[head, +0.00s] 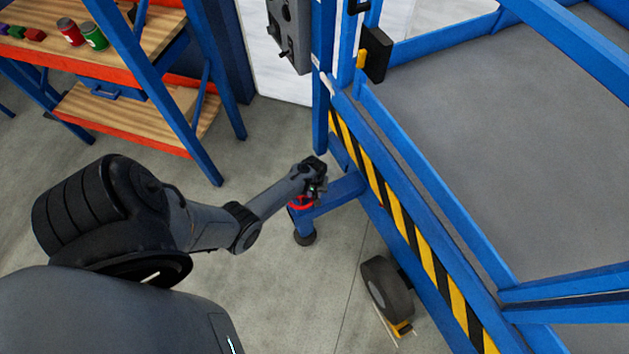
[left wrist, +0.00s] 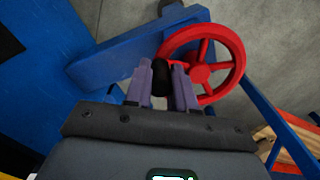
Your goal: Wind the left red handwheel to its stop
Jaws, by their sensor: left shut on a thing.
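The red handwheel (left wrist: 231,50) has a round rim, spokes and a hub, and sits by a blue outrigger beam (left wrist: 110,57). In the head view only a part of the red wheel (head: 299,205) shows under my left gripper (head: 318,178). In the left wrist view my left gripper (left wrist: 164,82) is shut on the wheel's black knob (left wrist: 160,77), at the left side of the rim. The gripper hides part of the rim there. My right gripper is not in view.
A blue lift frame with a black-and-yellow striped edge (head: 411,227) stands to the right, with a wheel (head: 386,289) below it. A shelf (head: 128,103) with red and green cans stands at upper left. Grey floor (head: 290,290) is open near the outrigger foot (head: 304,238).

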